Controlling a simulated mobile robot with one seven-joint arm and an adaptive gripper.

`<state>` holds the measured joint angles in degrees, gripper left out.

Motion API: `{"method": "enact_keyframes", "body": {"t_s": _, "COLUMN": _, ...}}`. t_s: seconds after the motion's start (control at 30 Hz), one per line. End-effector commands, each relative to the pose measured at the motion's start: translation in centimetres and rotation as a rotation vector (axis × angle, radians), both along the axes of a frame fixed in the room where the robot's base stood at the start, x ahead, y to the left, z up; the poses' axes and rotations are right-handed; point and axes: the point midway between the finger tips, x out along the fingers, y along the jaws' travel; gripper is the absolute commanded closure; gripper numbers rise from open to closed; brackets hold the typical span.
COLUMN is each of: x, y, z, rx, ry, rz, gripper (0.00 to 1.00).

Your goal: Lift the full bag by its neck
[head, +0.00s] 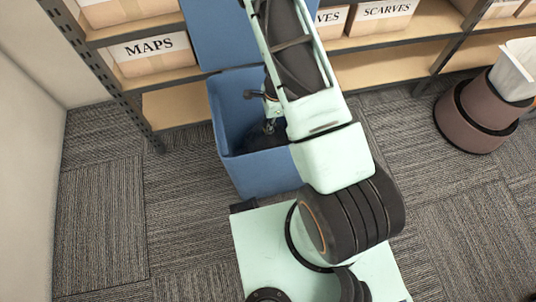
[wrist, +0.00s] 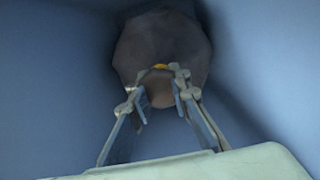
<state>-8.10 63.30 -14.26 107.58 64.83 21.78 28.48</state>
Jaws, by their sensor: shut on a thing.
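A dark full bag (wrist: 162,45) sits inside a blue bin (head: 258,172). In the wrist view it is a rounded dark shape with a small yellow band at its neck (wrist: 160,67). My gripper (wrist: 163,90) reaches down into the bin, with its fingers on either side of the neck just below the yellow band, shut on it. In the head view the bag (head: 266,140) is a dark patch low in the bin, mostly hidden by the bin wall and my arm.
Blue bin walls (wrist: 50,80) surround my gripper closely. Shelves with boxes labelled MAPS (head: 150,50) and SCARVES (head: 385,15) stand behind the bin. A brown round container (head: 470,120) with a white liner stands at the right. Carpet between is clear.

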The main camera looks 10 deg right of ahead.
Motion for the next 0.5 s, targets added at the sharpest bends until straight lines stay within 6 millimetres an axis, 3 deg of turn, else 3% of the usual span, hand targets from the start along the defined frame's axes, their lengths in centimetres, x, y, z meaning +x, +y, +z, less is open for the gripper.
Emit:
{"method": "enact_keyframes", "body": {"t_s": 0.27, "x": 0.1, "y": 0.0, "z": 0.3, "rx": 0.001, "ry": -0.002, "rz": 0.0, "gripper": 1.0}}
{"method": "enact_keyframes", "body": {"t_s": 0.5, "x": 0.2, "y": 0.0, "z": 3.7, "rx": 0.0, "ry": -0.005, "rz": 0.0, "gripper": 1.0}}
